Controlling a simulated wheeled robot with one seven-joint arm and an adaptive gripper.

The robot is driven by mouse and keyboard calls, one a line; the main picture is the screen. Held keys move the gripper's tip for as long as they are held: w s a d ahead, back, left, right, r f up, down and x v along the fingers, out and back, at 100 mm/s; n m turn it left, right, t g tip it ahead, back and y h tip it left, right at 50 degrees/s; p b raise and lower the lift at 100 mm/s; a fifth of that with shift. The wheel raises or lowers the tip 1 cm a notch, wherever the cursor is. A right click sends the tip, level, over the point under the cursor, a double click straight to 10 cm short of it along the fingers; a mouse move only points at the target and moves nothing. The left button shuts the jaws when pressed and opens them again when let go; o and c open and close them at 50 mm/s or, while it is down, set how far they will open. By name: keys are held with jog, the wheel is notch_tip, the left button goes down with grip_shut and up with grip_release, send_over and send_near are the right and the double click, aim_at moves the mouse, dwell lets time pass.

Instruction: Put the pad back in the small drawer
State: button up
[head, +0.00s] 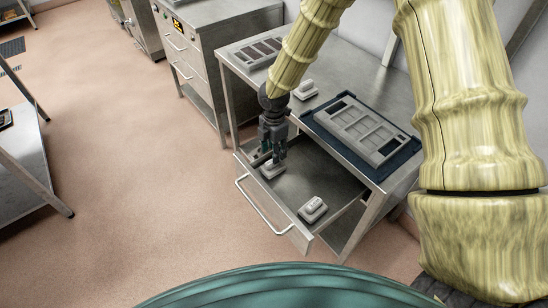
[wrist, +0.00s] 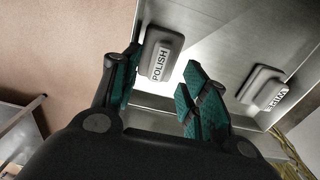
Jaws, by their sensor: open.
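The small drawer (head: 297,231) is pulled open under the steel table, with two grey pads inside. One pad (head: 272,171) lies in its left part; the wrist view shows this pad labelled POLISH (wrist: 160,52). The other pad (head: 313,209) lies to the right and is labelled WIPE (wrist: 263,88) in the wrist view. A third grey pad (head: 304,90) rests on the table top. My gripper (head: 270,159) points down into the drawer, right above the POLISH pad. Its fingers (wrist: 162,68) are open with that pad between them in the picture; I cannot tell whether they touch it.
A dark blue tray (head: 377,176) with a grey mould plate (head: 362,130) lies on the table (head: 345,62). A slotted grey block (head: 258,52) is at the back left. A steel cabinet (head: 200,75) stands behind. The floor (head: 120,170) to the left is clear.

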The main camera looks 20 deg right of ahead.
notch_tip(320, 180, up, 7)
jog(key=b, duration=0.1)
jog(key=shift+f, duration=0.2)
dwell(1.3)
